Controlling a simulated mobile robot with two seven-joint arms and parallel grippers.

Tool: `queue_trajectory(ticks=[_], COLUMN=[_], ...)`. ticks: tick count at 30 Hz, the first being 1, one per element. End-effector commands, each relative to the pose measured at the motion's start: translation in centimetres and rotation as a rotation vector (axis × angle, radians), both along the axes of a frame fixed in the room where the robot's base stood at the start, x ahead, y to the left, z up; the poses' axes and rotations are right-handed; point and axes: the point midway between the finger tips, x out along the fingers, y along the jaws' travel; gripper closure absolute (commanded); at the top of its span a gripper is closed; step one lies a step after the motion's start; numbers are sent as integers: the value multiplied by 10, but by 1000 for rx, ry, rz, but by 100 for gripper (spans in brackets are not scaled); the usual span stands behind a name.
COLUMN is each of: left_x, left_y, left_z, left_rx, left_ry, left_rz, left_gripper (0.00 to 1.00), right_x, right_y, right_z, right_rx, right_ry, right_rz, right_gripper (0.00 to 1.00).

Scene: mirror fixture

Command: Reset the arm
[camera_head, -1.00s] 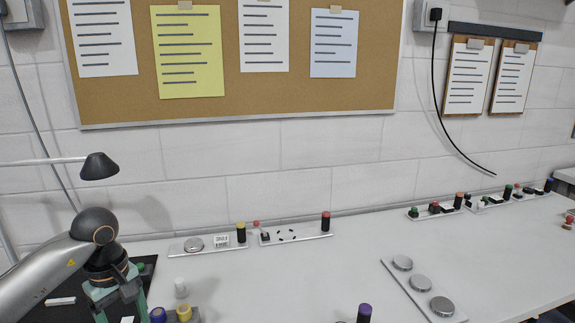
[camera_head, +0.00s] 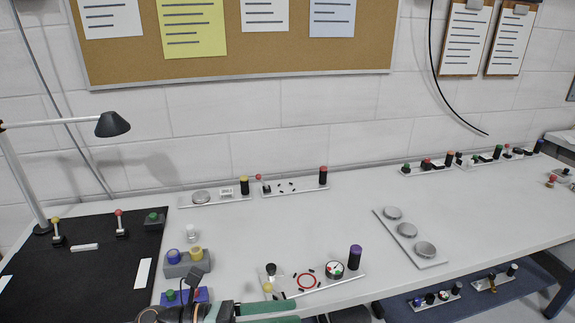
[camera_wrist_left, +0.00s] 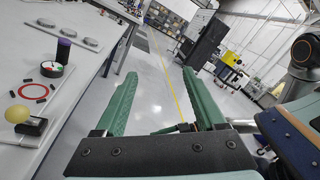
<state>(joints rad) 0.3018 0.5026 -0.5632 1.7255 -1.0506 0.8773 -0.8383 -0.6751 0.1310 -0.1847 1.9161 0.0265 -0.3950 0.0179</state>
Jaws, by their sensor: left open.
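My left gripper (camera_head: 298,314) shows at the bottom edge of the head view, its green fingers pointing right, low by the front edge of the white table. In the left wrist view my left gripper (camera_wrist_left: 160,72) is open, with two green fingers apart and nothing between them. Beyond the fingers is grey floor with a yellow line. My right gripper is in neither view.
The white table (camera_head: 345,210) carries a panel with a purple cylinder (camera_head: 355,257) and red ring (camera_head: 306,281) near the gripper. A black mat (camera_head: 95,270) and lamp (camera_head: 112,124) stand left. A plate with metal discs (camera_head: 407,230) lies right. The table's middle is mostly clear.

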Motion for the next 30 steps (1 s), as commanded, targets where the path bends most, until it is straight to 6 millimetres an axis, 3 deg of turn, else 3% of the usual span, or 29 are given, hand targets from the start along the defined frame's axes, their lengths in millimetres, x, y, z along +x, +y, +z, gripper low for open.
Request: queue_trajectory(ticks=[2, 5, 8, 10, 13, 15, 18, 23, 30], left_x=[7, 23, 32, 27, 2, -25, -67, -115, -117], left_y=[4, 26, 59, 84, 117, 134, 148, 156, 156], left_z=[8, 0, -31, -66, -125, -164, -206, -241, -242], left_rx=[-208, -457, -699, -869, -1111, -1260, -1432, -1601, -1608], left_ry=[274, 627, 994, 1254, 1616, 1831, 2065, 2276, 2282], left_rz=[143, 324, 506, 636, 828, 951, 1093, 1236, 1241], left_gripper=[28, 28, 28, 28, 28, 28, 28, 28, 28], right_x=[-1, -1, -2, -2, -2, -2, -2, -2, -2], right_y=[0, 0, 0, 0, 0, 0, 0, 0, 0], right_z=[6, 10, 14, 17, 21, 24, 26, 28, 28], right_rx=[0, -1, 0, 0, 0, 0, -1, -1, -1], right_ry=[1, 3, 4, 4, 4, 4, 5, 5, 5], right_rz=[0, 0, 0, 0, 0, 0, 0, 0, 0], right_gripper=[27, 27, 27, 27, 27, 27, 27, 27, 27])
